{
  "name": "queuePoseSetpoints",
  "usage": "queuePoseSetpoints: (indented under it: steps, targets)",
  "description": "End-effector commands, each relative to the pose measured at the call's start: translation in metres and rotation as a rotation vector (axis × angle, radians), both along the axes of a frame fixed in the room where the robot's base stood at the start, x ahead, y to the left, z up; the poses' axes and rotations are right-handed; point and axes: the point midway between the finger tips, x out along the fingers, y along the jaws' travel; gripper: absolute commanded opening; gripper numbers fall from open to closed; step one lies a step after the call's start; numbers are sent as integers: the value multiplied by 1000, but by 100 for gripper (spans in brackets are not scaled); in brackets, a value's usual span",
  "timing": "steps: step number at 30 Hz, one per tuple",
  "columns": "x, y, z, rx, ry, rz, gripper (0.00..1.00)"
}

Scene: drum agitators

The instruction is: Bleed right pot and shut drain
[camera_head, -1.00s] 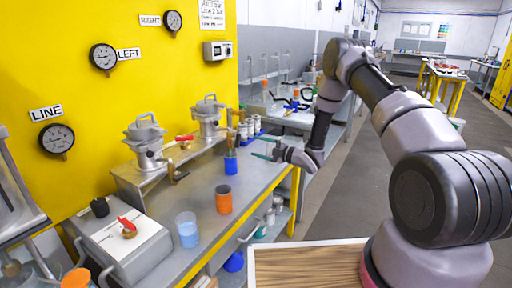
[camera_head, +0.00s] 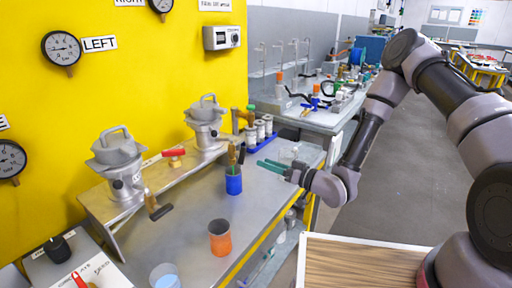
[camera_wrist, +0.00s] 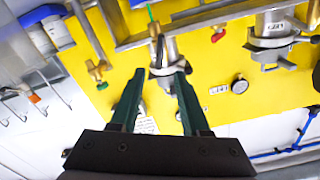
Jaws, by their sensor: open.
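The right pot (camera_head: 206,124), a grey metal vessel with a handled lid, stands on a raised shelf against the yellow panel. The left pot (camera_head: 120,165) stands nearer, with a dark-handled drain (camera_head: 157,208) at its front. A red-handled valve (camera_head: 173,154) lies between them. My gripper (camera_head: 267,165) is open and empty, right of the right pot and apart from it. In the wrist view, a pot (camera_wrist: 165,62) shows beyond and between the open fingers, and another pot (camera_wrist: 270,30) is at upper right. The right pot's drain is hard to make out behind the blue cup's contents.
An orange cup (camera_head: 222,240) and a clear cup of blue liquid (camera_head: 164,278) stand nearer. A brass valve with a green top (camera_head: 250,112) is beside the right pot. The bench middle (camera_head: 190,225) is clear.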

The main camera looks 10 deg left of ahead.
Motion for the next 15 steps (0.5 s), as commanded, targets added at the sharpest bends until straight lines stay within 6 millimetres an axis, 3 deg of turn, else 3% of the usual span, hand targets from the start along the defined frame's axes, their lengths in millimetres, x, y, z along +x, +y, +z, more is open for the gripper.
queuePoseSetpoints:
  steps: [5,15]
  targets:
    - [4,17,1,5,9,5,46]
    - [28,75,1,4,6,5,46]
